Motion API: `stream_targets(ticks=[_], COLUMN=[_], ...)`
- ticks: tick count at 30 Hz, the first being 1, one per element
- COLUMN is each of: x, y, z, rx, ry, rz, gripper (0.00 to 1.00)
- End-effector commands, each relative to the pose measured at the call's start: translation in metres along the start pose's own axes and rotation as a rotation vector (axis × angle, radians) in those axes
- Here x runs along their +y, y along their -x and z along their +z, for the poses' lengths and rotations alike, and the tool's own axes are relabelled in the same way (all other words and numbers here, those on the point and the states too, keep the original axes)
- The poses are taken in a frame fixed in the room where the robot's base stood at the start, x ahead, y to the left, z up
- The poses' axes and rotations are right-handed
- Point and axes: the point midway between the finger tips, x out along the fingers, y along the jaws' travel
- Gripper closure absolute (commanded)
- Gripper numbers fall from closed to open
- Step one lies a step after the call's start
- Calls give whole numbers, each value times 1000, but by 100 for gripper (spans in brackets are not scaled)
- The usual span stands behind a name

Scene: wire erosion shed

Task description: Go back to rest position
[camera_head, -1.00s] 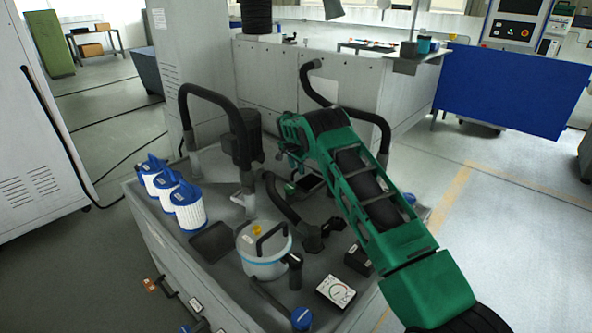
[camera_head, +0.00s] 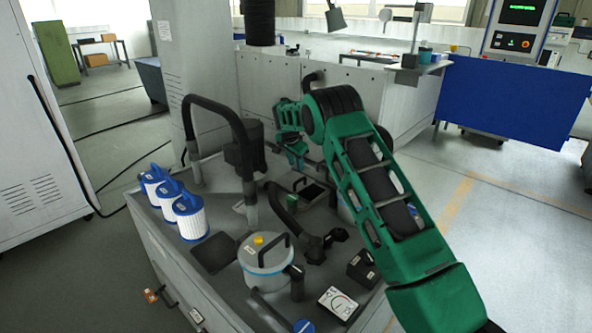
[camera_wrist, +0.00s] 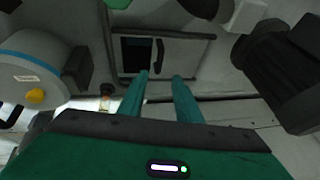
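My green arm reaches over the grey bench from the lower right in the head view. My gripper (camera_head: 298,164) is above the back part of the bench top, pointing down. In the wrist view the two teal fingers of my gripper (camera_wrist: 161,76) stand apart with nothing between them. Beyond them is a grey panel (camera_wrist: 185,58) with a dark opening and a black handle. The arm hides part of the bench's right side.
Black curved pipes (camera_head: 245,150) rise from the bench near my arm. A lidded canister (camera_head: 264,272), white-blue filters (camera_head: 190,217) and a meter (camera_head: 338,303) stand on the bench top. A blue panel (camera_head: 510,95) is behind right; open floor (camera_head: 520,240) lies right.

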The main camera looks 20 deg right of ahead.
Motion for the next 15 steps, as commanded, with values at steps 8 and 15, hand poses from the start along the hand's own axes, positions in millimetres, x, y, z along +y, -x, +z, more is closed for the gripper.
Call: stream_targets(ticks=[8, 15], x=[0, 3], y=[1, 6], z=[0, -4], rx=[0, 0], ry=[0, 2], rz=[0, 2], gripper=[69, 69])
